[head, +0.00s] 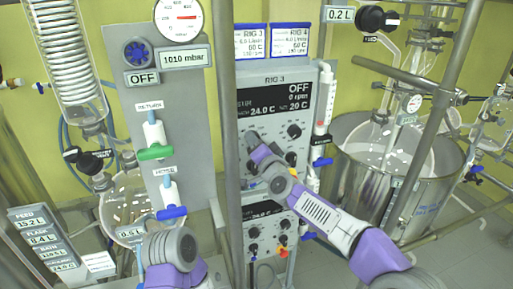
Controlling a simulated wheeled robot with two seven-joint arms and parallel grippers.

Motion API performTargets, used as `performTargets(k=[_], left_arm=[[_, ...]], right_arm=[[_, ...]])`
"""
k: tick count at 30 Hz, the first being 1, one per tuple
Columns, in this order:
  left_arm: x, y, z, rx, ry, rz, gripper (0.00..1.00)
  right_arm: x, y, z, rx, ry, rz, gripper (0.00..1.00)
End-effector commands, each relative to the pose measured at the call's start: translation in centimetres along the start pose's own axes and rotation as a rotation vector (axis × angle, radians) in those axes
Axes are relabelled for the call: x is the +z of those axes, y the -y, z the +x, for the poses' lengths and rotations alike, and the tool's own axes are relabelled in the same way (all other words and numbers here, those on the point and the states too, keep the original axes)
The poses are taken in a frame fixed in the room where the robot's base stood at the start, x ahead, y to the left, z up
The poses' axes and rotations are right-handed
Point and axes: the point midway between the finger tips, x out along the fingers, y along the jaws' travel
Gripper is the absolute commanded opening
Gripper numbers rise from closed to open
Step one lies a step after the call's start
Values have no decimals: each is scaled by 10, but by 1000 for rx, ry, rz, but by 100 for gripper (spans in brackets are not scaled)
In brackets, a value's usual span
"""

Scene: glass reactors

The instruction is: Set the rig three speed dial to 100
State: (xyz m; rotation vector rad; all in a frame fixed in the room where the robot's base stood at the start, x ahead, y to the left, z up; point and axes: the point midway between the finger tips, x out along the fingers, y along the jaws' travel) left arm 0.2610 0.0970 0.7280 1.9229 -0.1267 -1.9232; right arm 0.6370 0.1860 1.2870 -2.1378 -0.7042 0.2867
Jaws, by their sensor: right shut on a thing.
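The rig three panel (309,116) is a grey box in the middle with a black display (280,98) reading OFF, 0 rpm, 24.0 C and 20 C. Two black dials show on its right side, an upper one (294,131) and a lower one (291,157). My right gripper (252,141) reaches in from the right to the panel's left side, just below the display. It is shut on a dial there, which the gripper hides, along with any pointer or scale. Part of my left arm shows at the bottom left, but its gripper does not show.
A vertical metal post (228,120) stands close left of my right gripper. A second panel (268,222) with knobs sits below rig three. Glassware and a steel bath (425,200) stand at the right. A slanted metal pole (432,125) crosses in front of the bath.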

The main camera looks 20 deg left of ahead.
Motion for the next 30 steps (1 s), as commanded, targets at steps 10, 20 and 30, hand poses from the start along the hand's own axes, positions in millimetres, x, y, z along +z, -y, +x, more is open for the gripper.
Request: performTargets(k=[10, 20, 30], left_arm=[[0, 4, 11, 0, 0, 0, 78], [-1, 6, 15, 0, 0, 0, 78], [-1, 6, 15, 0, 0, 0, 78]], right_arm=[[1, -1, 0, 2, -12, 283, 12], [1, -1, 0, 5, -19, 433, 12], [1, -1, 0, 5, -22, 470, 12]])
